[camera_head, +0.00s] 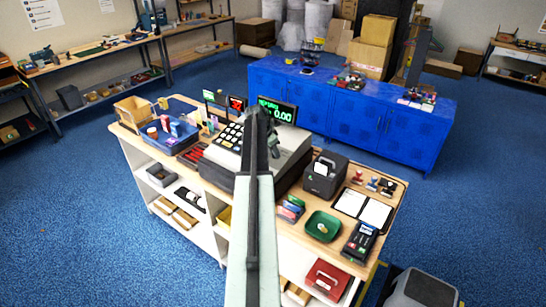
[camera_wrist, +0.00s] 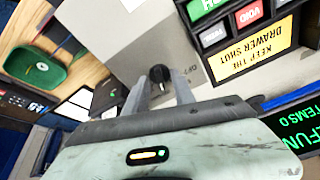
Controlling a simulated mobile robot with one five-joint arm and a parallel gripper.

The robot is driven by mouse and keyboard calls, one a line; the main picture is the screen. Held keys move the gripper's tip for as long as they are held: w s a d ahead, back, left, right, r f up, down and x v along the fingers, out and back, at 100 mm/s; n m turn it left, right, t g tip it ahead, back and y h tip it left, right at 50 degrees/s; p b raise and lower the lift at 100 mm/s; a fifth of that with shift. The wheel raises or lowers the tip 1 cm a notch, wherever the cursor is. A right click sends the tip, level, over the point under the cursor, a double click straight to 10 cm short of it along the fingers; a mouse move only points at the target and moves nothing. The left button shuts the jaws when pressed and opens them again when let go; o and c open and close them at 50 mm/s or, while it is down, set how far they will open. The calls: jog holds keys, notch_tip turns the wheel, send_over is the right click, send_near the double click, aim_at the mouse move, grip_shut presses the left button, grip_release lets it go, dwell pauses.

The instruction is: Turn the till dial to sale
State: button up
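The till (camera_head: 290,148) stands on the wooden counter, with keys at its left and a plain grey side. Its green display (camera_head: 277,110) shows 0.00 under partly hidden text resembling "REFUND"; part of it shows in the wrist view (camera_wrist: 292,122). The till dial (camera_wrist: 160,75) is a small black knob on the grey face, with a small label beside it resembling "OFF". My gripper (camera_wrist: 161,84) is open, its two fingers on either side of the knob with gaps showing; contact is not visible. In the head view my arm hides the dial.
A yellow "keep the drawer shut" label (camera_wrist: 258,52) and void keys lie right of the dial in the wrist view. A black box (camera_head: 325,175), a green tray (camera_head: 323,226) and a card reader (camera_head: 360,242) stand on the counter. Blue cabinets (camera_head: 345,110) are behind.

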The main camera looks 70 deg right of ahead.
jog(key=shift+a+r, duration=0.1)
jog(key=shift+r, duration=0.05)
grip_shut()
jog(key=shift+n, duration=0.4)
jog(key=n, duration=0.2)
jog(key=shift+s+a+n+t, duration=0.1)
jog(key=shift+n+t, duration=0.2)
jog(key=shift+n, duration=0.1)
jog(key=shift+n+t, duration=0.3)
jog(key=shift+n, duration=2)
